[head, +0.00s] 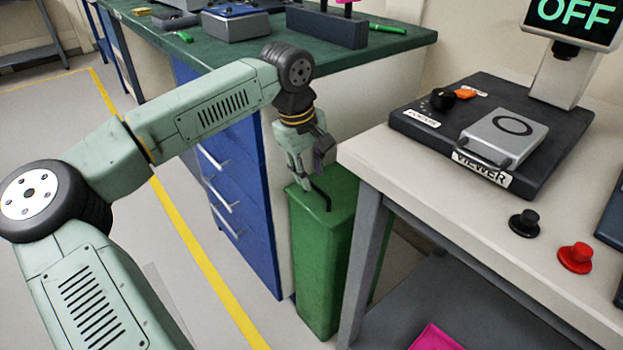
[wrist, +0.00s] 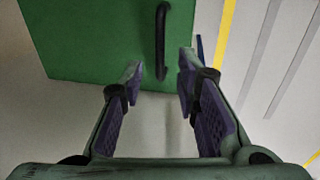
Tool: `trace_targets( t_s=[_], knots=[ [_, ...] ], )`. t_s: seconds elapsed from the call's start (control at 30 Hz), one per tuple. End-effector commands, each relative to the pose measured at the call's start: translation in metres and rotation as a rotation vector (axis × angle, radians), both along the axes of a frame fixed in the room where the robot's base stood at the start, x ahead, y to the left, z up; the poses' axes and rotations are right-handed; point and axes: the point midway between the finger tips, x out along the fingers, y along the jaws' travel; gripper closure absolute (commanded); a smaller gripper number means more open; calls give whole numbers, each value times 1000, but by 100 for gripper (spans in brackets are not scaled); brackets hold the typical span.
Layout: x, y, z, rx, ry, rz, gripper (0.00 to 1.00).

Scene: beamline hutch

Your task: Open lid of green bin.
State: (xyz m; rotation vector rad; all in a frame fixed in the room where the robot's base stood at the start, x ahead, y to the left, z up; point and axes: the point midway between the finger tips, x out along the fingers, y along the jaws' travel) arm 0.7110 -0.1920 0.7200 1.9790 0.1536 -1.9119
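The green bin (head: 322,262) stands on the floor between the blue drawer cabinet and the white table. Its flat green lid (wrist: 90,40) is down, with a black bar handle (wrist: 162,40) on top. The handle also shows in the head view (head: 321,194). My gripper (head: 312,172) is over the bin's top, pointing down, near the handle. In the wrist view my gripper (wrist: 160,80) has its fingers spread apart with nothing between the pads. The handle lies ahead of the gap between the fingertips. I cannot tell how high the fingertips are above the lid.
The white table (head: 375,165) is close on the bin's right, carrying the viewer box (head: 480,140). The blue drawers (head: 235,190) and green-topped bench (head: 390,45) are on the left and behind. Open floor with a yellow line (head: 190,240) lies at left.

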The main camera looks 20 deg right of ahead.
Motion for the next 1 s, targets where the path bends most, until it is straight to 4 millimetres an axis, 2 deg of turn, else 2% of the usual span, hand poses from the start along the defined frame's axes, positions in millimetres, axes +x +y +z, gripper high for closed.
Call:
trace_targets(
  t_s=[0.2,0.53,1.0],
  knots=[
    [1,-4,-23,0,0,0,71],
    [2,-5,-26,0,-1,0,71],
    [2,-5,-26,0,-1,0,100]
  ],
)
